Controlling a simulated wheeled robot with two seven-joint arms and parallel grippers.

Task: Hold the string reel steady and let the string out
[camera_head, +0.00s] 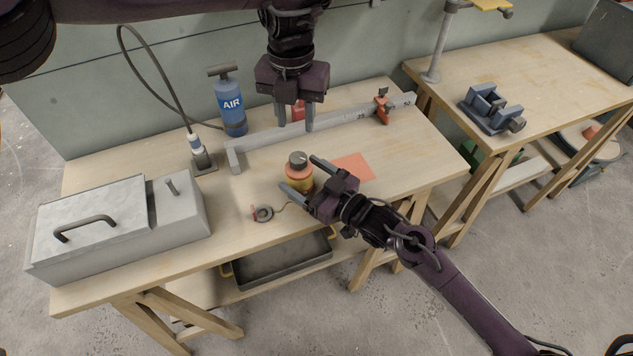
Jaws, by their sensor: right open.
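A small upright yellow and orange cylinder with a dark knob on top (299,176), perhaps the string reel, stands on the workbench. A small grey ring with a red tab (263,213) lies in front of it to the left. A thin dark string (282,207) runs from the ring towards the cylinder's base; its other end is hard to see. My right gripper (300,174) is open, with its fingers on either side of the cylinder; I cannot tell whether they touch it. My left gripper (296,125) is open and points down, behind and above the cylinder.
A grey measuring bar (345,118) with a red stop (382,104) lies behind. A blue AIR bottle (231,103) and grey toolbox (110,225) stand left. An orange sheet (354,167) lies right of the cylinder. A second bench (560,95) holds a blue vise (490,108).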

